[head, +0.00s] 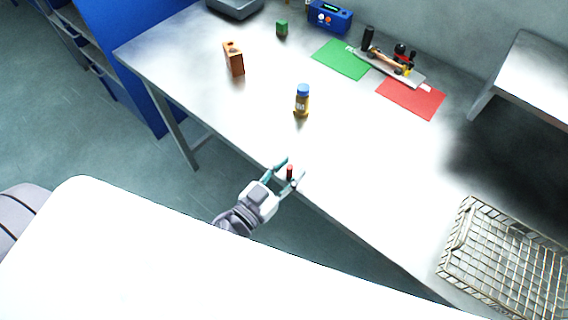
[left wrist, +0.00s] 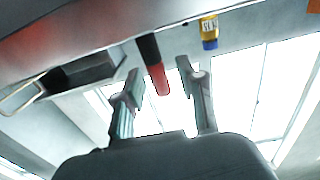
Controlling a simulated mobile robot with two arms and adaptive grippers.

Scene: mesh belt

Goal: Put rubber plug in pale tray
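My left gripper (head: 287,172) is at the near edge of the white table, its fingers apart. A small red and black cylinder (head: 290,172) stands upright between the fingers. In the left wrist view, which is upside down, the cylinder (left wrist: 158,75) shows gaps on both sides, so neither finger seems to touch it. It may be the rubber plug; I cannot tell for sure. No plainly pale tray shows. A grey tray-like thing (head: 236,9) at the back left is cut off by the picture's top edge. My right gripper is not in view.
A blue-capped yellow bottle (head: 302,101) stands behind the gripper. An orange-brown block (head: 233,58), green block (head: 282,28) and blue device (head: 330,16) lie further back. Green (head: 341,59) and red (head: 411,98) mats flank a board. A wire basket (head: 460,236) is at the right.

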